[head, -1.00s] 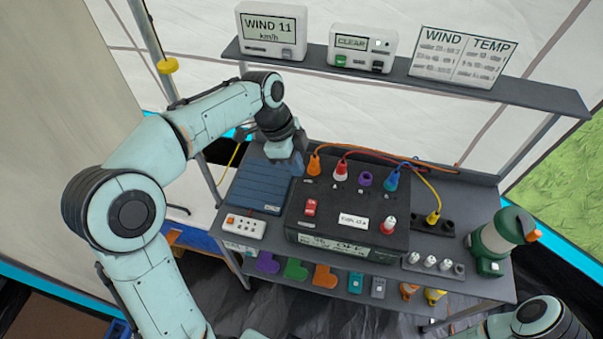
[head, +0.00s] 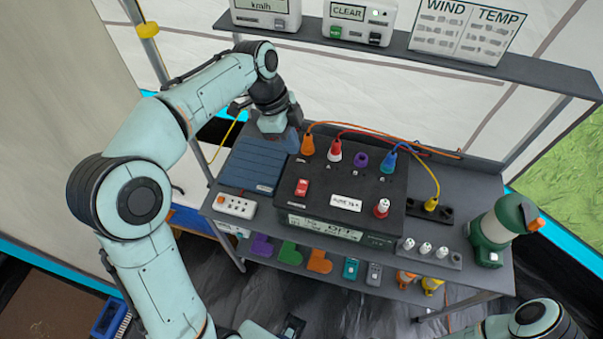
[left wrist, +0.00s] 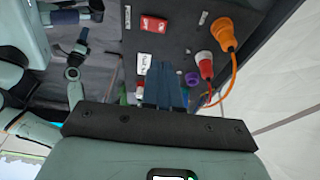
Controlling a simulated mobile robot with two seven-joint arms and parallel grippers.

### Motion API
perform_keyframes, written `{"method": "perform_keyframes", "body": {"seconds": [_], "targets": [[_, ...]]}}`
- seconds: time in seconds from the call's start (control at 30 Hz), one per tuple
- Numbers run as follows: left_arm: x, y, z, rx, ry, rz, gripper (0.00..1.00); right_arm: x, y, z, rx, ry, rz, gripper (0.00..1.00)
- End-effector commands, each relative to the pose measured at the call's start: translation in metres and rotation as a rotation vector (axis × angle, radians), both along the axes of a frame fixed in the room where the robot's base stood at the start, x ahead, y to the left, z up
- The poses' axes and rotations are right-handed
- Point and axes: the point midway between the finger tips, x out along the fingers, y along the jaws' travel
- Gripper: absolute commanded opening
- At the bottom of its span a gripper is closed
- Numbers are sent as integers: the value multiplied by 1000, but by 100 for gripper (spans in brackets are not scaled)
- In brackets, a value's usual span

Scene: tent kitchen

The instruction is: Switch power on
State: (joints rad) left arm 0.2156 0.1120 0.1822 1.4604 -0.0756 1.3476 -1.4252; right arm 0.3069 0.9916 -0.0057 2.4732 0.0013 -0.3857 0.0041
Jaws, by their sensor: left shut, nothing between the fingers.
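The black power box (head: 335,205) stands on the table's upper shelf. Its red rocker switch (head: 302,187) is on the top face at the left, and its front display (head: 340,229) seems to read OFF. The switch also shows in the left wrist view (left wrist: 154,24). Orange, red, purple and blue connectors line the box's back edge; a red and white knob (head: 382,208) is at its front right. My left gripper (head: 291,141) is shut and empty, pointing down above the box's back left, beside the orange plug (head: 307,146) and apart from the switch.
A blue ribbed panel (head: 252,165) lies left of the box, with a white socket strip (head: 235,206) in front. Cables arch behind the box. An upper shelf (head: 450,67) carries display units.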

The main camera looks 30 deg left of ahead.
Motion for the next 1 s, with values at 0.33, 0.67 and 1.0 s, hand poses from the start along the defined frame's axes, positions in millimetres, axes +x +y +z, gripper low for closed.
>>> {"method": "perform_keyframes", "body": {"seconds": [0.33, 0.67, 1.0], "targets": [[4, -20, -73, 0, 7, -1, 0, -5, 0, -12, 0, 6, 0, 43], [5, -23, -116, -1, 2, 0, 0, -7, 0, -15, -1, 8, 0, 43], [5, -23, -121, 1, 1, 0, 0, -7, 0, -15, -1, 8, 0, 43]]}}
